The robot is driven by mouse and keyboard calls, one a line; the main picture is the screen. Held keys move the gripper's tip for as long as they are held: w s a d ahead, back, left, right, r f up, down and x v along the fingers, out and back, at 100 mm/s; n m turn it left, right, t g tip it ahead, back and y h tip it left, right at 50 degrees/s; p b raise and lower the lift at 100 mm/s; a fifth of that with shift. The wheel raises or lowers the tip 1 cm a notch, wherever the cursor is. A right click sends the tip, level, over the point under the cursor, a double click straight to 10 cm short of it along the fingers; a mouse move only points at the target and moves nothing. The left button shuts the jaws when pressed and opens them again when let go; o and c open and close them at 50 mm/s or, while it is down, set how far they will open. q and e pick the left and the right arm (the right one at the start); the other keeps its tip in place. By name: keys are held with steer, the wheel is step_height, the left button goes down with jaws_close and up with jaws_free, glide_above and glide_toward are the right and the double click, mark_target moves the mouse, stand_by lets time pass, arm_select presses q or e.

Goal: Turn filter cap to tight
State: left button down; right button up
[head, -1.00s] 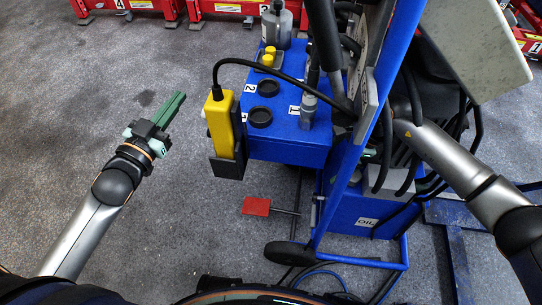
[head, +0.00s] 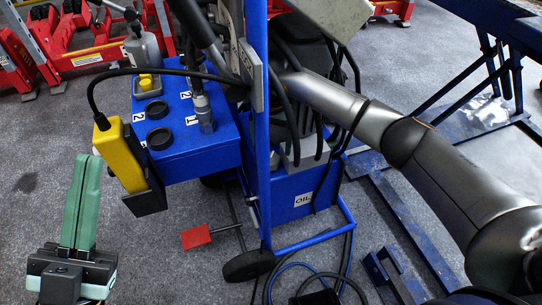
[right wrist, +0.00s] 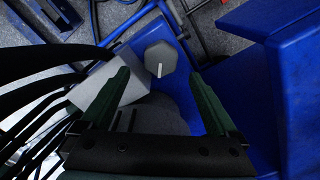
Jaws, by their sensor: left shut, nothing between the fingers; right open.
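The filter cap (right wrist: 160,58) shows in the right wrist view as a grey many-sided knob with a white pointer line, above a blue surface. The line points towards the bottom of the picture. My right gripper (right wrist: 160,76) is open, with one green finger on each side of the cap in the picture. I see gaps at both sides, and I cannot tell whether the fingertips reach its depth. In the head view the cap and right gripper are hidden behind the blue frame and hoses. My left gripper (head: 89,160) is shut and empty at the lower left, beside the yellow handset.
A grey block (right wrist: 104,85) and black hoses lie left of the cap, and a blue housing (right wrist: 292,75) stands at the right. In the head view, the yellow handset (head: 118,155) hangs from the blue box (head: 190,150). A red paddle (head: 196,237) is below.

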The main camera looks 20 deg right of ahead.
mark_target(272, 156)
step_height(272, 156, down, 4)
steer(key=shift+f+b, duration=0.25)
steer(key=shift+b, duration=0.4)
arm_select(q)
step_height(272, 156, down, 2)
steer(key=shift+d+f, duration=0.1)
steer(key=shift+d, duration=0.05)
arm_select(e)
steer(key=shift+c, duration=0.2)
steer(key=c, duration=1.3)
arm_select(q)
steer(key=shift+r, duration=0.25)
arm_select(e)
steer(key=shift+r+m, duration=0.1)
steer(key=shift+m, duration=0.2)
